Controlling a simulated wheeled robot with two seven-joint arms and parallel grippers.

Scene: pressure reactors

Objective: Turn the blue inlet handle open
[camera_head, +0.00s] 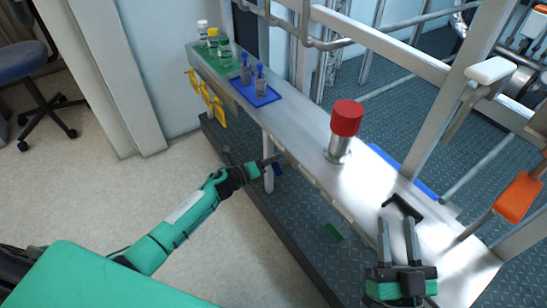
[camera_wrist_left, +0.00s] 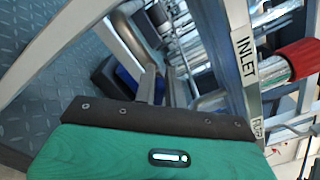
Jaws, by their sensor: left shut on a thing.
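The blue inlet handle (camera_head: 277,170) is a small dark blue piece below the edge of the steel shelf in the head view, at the tip of my left gripper (camera_head: 262,165). In the left wrist view, a blue part (camera_wrist_left: 128,80) with a black piece lies by the fingers of my left gripper (camera_wrist_left: 160,85), beside a post with an INLET label (camera_wrist_left: 244,58). My left gripper is shut on the blue handle, though its grip is partly hidden. My right gripper (camera_head: 398,242) is over the shelf with its two fingers apart and nothing between them.
A red-capped cylinder (camera_head: 347,118) stands on the steel shelf (camera_head: 300,130). A blue tray (camera_head: 262,98) holds small beakers, with bottles (camera_head: 222,45) behind. An orange handle (camera_head: 517,195) is at right.

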